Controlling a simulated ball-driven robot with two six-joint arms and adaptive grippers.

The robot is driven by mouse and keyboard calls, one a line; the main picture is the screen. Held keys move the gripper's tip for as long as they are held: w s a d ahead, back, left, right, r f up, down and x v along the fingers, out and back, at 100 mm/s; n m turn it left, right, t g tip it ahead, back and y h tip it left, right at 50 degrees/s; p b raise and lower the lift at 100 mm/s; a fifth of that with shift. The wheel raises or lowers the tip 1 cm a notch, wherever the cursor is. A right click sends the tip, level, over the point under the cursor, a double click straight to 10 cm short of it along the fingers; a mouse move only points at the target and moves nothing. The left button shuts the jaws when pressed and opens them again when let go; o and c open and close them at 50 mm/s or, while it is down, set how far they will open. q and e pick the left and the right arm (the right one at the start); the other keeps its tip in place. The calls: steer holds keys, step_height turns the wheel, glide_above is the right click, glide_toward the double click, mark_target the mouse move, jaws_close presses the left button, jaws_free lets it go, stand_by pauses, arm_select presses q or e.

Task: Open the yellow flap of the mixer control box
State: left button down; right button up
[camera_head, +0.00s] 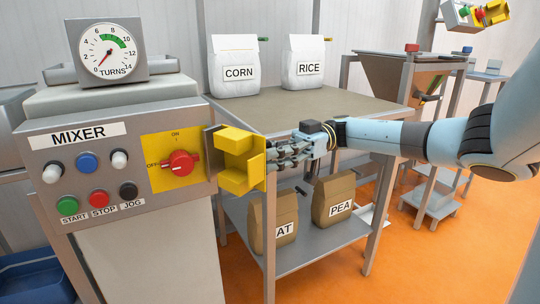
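The mixer control box (110,170) stands at the left, its sloped grey panel facing me. The yellow flap (236,176), a box-shaped cover, stands swung out at the right edge of the panel. The yellow plate (158,148) with the red rotary switch (180,163) is uncovered, OFF and ON marks showing. My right gripper (273,153) comes in from the right, its fingertips at the right edge of the flap. I cannot tell whether they touch it or how far apart they are. My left gripper is not in view.
Buttons and the turns dial (107,52) are on the mixer. Behind stands a metal table (330,110) with CORN (236,80) and RICE (303,75) bags. Brown bags (333,203) sit on its lower shelf. A hopper (395,85) stands at the back right. Orange floor is open at the right.

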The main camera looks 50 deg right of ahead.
steer(key=v, duration=0.7)
steer(key=shift+d, duration=0.3)
steer(key=s+a+f+m+t+h+p, duration=0.2)
steer(key=s+a+f+m+t+h, duration=0.25)
steer(key=f, duration=0.65)
steer(key=s+a+f+m+t+h+p, duration=0.2)
steer(key=s+a+f+m+h, duration=0.4)
steer(key=f, duration=0.5)
steer(key=s+a+f+m+t+h+p, duration=0.35)
steer(key=f+m, duration=0.35)
steer(key=f, duration=0.4)
steer(key=s+a+f+n+g+h, duration=0.1)
steer(key=s+f+g+h, duration=0.1)
steer(key=s+f+g, duration=0.5)
steer(key=s+a+f+n+g+h, duration=0.1)
steer(key=s+f+g, duration=0.6)
steer(key=s, duration=1.2)
steer(key=shift+a+f+n+h, duration=0.35)
steer(key=shift+a+h, duration=0.35)
steer(key=shift+a, duration=0.15)
steer(key=shift+s, duration=0.1)
